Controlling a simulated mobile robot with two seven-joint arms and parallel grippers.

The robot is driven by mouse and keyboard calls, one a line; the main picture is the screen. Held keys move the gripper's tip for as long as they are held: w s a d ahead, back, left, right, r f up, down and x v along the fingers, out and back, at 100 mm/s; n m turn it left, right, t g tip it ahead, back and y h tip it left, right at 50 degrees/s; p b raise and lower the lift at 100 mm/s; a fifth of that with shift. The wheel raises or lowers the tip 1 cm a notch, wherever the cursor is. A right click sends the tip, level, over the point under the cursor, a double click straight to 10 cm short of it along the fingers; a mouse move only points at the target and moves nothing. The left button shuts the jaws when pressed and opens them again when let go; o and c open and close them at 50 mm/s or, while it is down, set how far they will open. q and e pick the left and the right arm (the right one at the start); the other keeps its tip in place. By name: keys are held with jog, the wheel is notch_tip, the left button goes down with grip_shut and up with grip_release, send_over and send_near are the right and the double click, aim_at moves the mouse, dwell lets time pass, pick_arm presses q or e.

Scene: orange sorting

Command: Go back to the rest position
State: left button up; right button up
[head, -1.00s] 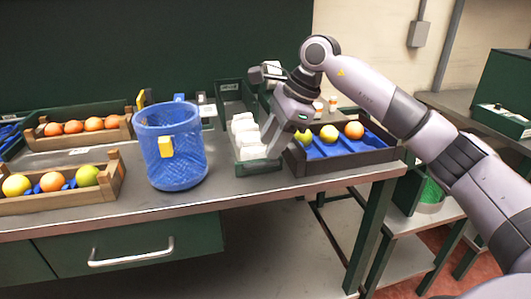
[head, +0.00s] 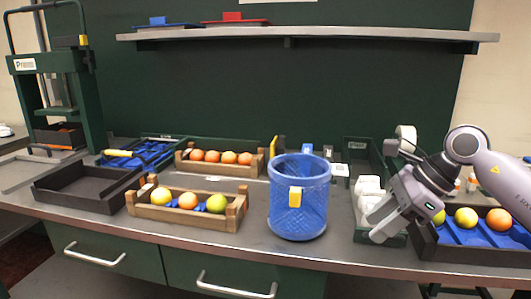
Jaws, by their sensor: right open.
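My right gripper (head: 378,226) is in front of and over a long green bin (head: 398,240) at the right of the bench, pointing down and left. It is open, and I see nothing held in it. White items (head: 369,186) lie in the bin beside it. A black crate (head: 470,255) with a blue insert, a yellow-green fruit (head: 466,217) and an orange (head: 499,219) stands to its right, partly hidden by my arm. My left gripper is out of view.
A blue mesh basket (head: 298,205) stands left of the gripper. Two wooden crates (head: 180,215) (head: 220,169) with fruit and an empty black tray (head: 88,188) stand further left. A press (head: 62,80) is at far left. A shelf (head: 300,33) crosses the wall above.

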jog(key=s+a+f+m+t+y+p, duration=0.1)
jog(key=s+a+m+y, duration=0.2)
jog(key=a+m+y, duration=0.4)
jog(key=s+a+f+m+t+y+p, duration=0.1)
jog(key=s+a+f+m+y, duration=0.2)
jog(key=a+y, duration=0.45)
jog(key=s+d+f+m+t+h+p, duration=0.1)
jog(key=d+f+m+t+h, duration=0.4)
jog(key=m, duration=1)
jog(key=s+d+f+m+t+h+p, duration=0.1)
jog(key=s+d+f+m+t+h, duration=0.1)
jog(key=f+m+t+h, duration=0.9)
jog(key=s+d+f+m+g+h+p, duration=0.1)
jog(key=s+d+f+m+g, duration=0.3)
jog(key=s+f+m+g, duration=0.6)
jog(key=s+m+h, duration=0.1)
jog(key=s+m, duration=0.2)
jog(key=shift+s+h, duration=0.35)
jog(key=shift+s, duration=0.05)
